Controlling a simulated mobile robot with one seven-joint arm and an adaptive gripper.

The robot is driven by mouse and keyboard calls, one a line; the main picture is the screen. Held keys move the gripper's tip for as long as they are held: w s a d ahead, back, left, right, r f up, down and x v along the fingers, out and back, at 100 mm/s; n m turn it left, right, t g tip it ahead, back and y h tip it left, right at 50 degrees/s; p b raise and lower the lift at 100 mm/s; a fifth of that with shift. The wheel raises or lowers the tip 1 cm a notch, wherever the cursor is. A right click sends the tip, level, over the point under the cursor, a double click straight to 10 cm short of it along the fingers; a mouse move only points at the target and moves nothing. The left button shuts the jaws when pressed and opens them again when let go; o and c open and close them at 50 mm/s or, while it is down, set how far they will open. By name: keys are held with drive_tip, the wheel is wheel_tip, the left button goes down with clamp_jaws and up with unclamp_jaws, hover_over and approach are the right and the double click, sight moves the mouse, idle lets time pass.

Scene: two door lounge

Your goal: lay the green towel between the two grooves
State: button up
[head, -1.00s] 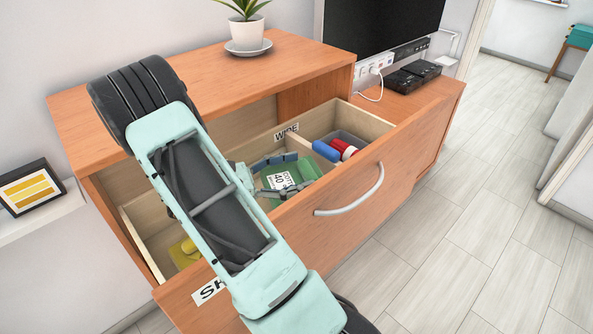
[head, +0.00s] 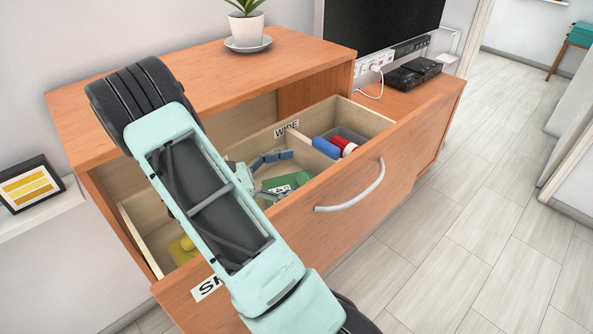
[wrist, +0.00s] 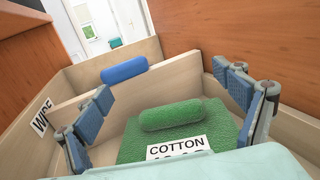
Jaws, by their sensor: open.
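The green towel (head: 283,181) lies in the middle compartment of the open drawer, partly hidden by my arm and the drawer front. In the wrist view the towel (wrist: 170,114) has a rolled far edge and a white COTTON label on its near part. My gripper (wrist: 164,88) is open, with one blue-padded finger on each side of the towel and clear space between fingers and roll. In the head view my gripper (head: 281,176) is down inside the drawer. I cannot make out the two grooves in either view.
The wooden drawer front (head: 350,195) stands close to my arm. A divider (wrist: 115,95) separates the towel from a blue roll (head: 325,148) and a red roll (head: 346,147). A yellow item (head: 184,247) lies in the near-left compartment. A cabinet top (head: 195,75) overhangs behind.

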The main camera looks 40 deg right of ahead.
drive_tip(key=shift+r+p, duration=0.35)
drive_tip(key=shift+r, duration=0.15)
drive_tip(key=b+v, duration=0.1)
drive_tip(key=v, duration=0.6)
drive_tip(key=shift+a, duration=0.25)
drive_tip(key=shift+r, duration=0.1)
